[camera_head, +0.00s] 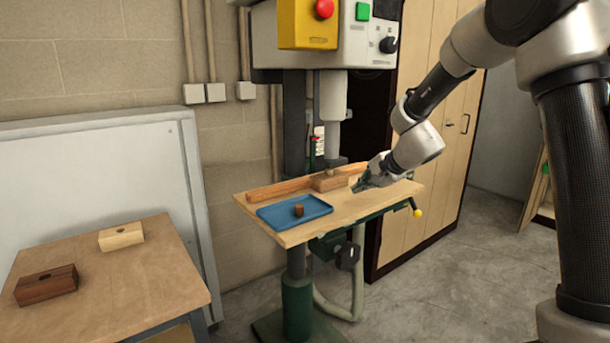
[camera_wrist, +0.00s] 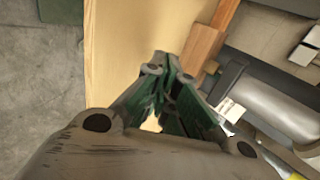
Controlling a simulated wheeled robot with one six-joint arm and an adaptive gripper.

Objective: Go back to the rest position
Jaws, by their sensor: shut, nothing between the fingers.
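My gripper (camera_head: 364,184) is over the right part of the drill press's wooden table (camera_head: 292,236) in the head view. In the wrist view my gripper (camera_wrist: 168,62) has its fingertips together, with nothing between them. A wooden block (camera_head: 328,183) lies under the drill press spindle, against a long wooden strip (camera_head: 278,190). The wooden block also shows in the wrist view (camera_wrist: 202,45), just right of the fingertips. I cannot tell whether the fingers touch the table.
A blue tray (camera_head: 270,216) with a small brown piece (camera_head: 299,210) sits on the press table's left. The drill press head (camera_head: 350,45) hangs above. A side table (camera_head: 110,290) holds a dark block (camera_head: 46,285) and a light block (camera_head: 121,237). Floor right is clear.

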